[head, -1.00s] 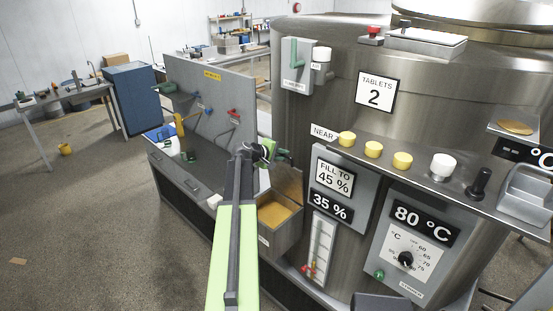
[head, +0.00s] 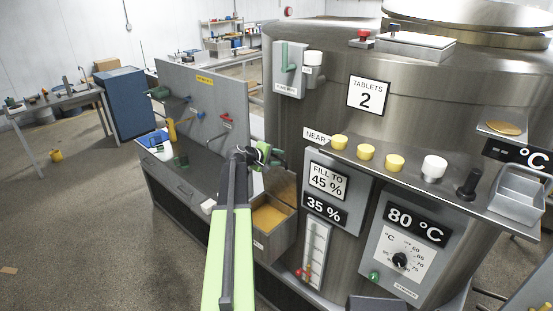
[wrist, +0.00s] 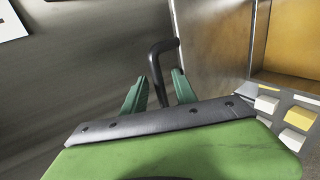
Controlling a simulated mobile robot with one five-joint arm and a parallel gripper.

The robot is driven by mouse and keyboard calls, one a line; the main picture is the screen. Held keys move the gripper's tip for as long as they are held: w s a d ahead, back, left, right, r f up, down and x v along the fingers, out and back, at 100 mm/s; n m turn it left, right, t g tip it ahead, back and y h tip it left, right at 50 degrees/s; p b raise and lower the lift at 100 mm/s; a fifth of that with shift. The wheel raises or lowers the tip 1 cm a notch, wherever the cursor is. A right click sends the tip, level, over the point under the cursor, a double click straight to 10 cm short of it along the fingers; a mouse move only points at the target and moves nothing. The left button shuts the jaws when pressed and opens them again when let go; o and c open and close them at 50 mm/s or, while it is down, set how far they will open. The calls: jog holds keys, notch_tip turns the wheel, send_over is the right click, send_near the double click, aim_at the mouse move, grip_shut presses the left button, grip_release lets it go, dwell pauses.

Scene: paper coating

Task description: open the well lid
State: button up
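The well (head: 284,238) is an open-topped steel box holding tan powder, low on the front of the big steel vessel. A flat steel panel that looks like its lid (head: 281,187) stands steeply tilted up at the well's back. In the wrist view the panel (wrist: 212,45) is beside the well's tan inside (wrist: 290,40). A dark bent handle (wrist: 158,65) reaches from near the panel's left edge down between my fingers. My gripper (wrist: 159,88) is open, with gaps visible on both sides of the handle. In the head view my gripper (head: 264,156) is above and left of the well.
The steel vessel (head: 320,100) fills the right, with a shelf of yellow knobs (head: 367,152) and a temperature panel (head: 405,245). A grey workbench with an upright board (head: 205,95) stands at the left. The floor (head: 80,220) at the far left is mostly clear.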

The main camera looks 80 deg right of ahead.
jog(key=shift+w+a+r, duration=0.1)
jog(key=shift+a, duration=0.05)
jog(key=w+a, duration=0.7)
jog(key=a, duration=0.3)
jog(key=shift+a+r, duration=0.15)
jog(key=shift+a, duration=0.25)
